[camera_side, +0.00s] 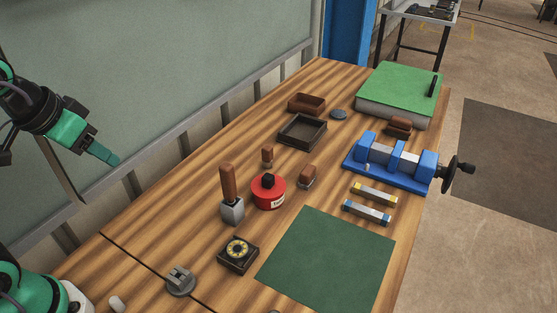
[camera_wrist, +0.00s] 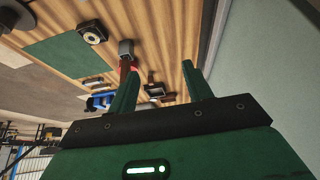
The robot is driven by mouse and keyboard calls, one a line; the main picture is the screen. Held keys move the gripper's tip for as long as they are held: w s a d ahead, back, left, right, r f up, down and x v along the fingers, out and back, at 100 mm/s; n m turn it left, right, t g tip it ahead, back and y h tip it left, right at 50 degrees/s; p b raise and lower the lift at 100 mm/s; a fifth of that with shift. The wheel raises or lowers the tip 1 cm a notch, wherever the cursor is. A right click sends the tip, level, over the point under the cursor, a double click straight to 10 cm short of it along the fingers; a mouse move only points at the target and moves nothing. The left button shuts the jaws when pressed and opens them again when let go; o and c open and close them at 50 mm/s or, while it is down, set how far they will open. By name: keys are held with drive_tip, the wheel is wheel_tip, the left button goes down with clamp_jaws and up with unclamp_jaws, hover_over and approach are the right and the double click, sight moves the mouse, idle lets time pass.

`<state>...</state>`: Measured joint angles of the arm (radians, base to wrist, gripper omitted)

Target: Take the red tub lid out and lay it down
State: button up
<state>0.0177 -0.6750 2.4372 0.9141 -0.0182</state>
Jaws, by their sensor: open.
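The red tub (camera_side: 267,198) stands upright near the middle of the bench in the side view, with a pale label on its front. Its lid (camera_side: 268,181) sits on top, with a black knob in the middle. My gripper (camera_side: 103,154) is high at the left in the side view, well apart from the tub. In the wrist view the two green fingers of my gripper (camera_wrist: 160,69) are spread, with nothing held between them. The tub is not clear in the wrist view; something reddish shows beside the left finger.
A mallet (camera_side: 231,199) stands just left of the tub. A small wooden-handled tool (camera_side: 267,155) and a brush (camera_side: 308,176) are close by. A black dial box (camera_side: 238,253) is in front. The green mat (camera_side: 330,262) is bare. A blue vise (camera_side: 392,163) is at right.

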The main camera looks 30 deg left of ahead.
drive_tip(key=w+d+r+g, duration=0.2)
drive_tip(key=w+d, duration=0.1)
drive_tip(key=w, duration=0.6)
drive_tip(key=g, duration=0.3)
hover_over(268, 177)
drive_tip(key=f, duration=1.3)
drive_tip(key=shift+s+a+f, duration=0.1)
drive_tip(key=shift+a+f, duration=0.15)
drive_tip(key=shift+a, duration=0.05)
drive_tip(key=shift+d+f, duration=0.3)
drive_tip(key=shift+f, duration=0.05)
drive_tip(key=shift+f, duration=0.1)
drive_tip(key=shift+f, duration=3.8)
